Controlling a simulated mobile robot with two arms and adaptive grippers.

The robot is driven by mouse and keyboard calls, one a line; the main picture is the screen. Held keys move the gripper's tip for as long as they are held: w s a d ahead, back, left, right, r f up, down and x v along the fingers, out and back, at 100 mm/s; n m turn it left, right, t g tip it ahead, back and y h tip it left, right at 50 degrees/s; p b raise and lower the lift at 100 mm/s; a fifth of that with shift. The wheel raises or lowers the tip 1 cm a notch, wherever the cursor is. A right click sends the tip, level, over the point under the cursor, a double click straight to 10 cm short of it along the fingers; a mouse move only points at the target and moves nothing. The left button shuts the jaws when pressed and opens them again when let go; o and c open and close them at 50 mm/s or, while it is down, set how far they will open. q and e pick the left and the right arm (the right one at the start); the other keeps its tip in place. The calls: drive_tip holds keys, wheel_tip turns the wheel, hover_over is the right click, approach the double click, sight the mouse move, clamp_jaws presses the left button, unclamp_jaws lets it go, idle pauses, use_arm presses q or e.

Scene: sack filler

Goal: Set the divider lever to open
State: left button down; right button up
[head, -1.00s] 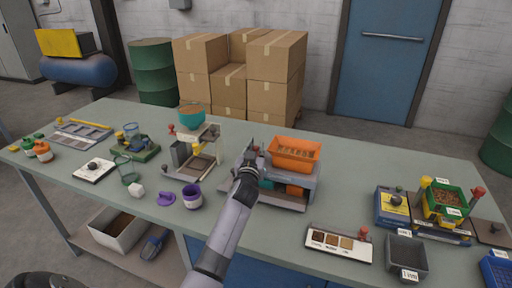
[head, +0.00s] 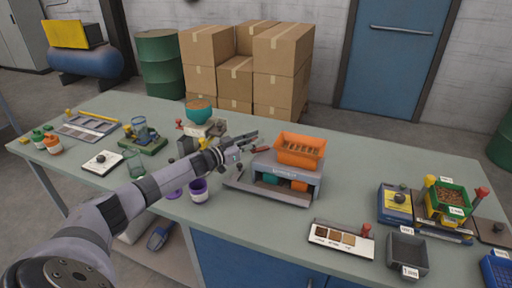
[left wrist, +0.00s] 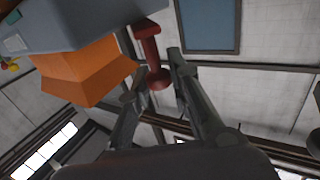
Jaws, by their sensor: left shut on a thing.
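A grey machine (head: 288,177) with an orange hopper (head: 300,150) on top stands mid-table. A red lever (head: 261,149) sticks out from its upper left side. In the left wrist view the red lever (left wrist: 150,52) reaches from the grey body to a round knob between the fingers. My left gripper (head: 252,142) is at the machine's left side, its fingers around the knob end; in the left wrist view my left gripper (left wrist: 157,80) is shut on the lever. The lever's base is partly hidden. My right gripper is not in view.
A purple cup (head: 198,190) and a balance-like stand with a teal bowl (head: 199,113) are close to my left arm. The table behind the machine is clear.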

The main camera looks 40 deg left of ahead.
use_arm(q)
drive_tip(key=shift+w+a+m+g+h+b, duration=0.25)
drive_tip(key=shift+m+h+b, duration=0.25)
drive_tip(key=shift+h+b, duration=0.25)
drive_tip(key=shift+a+m+g+h+b, duration=0.1)
drive_tip(key=shift+m+g+h+b, duration=0.25)
drive_tip(key=shift+m+h+b, duration=0.25)
drive_tip(key=shift+h, duration=0.25)
drive_tip(key=c, duration=1.5)
unclamp_jaws()
drive_tip(key=shift+o, duration=0.2)
drive_tip(key=shift+s, duration=0.1)
drive_tip(key=shift+s+a+f, duration=0.1)
drive_tip(key=shift+s+a, duration=0.05)
drive_tip(key=shift+s, duration=0.15)
drive_tip(key=v, duration=1.1)
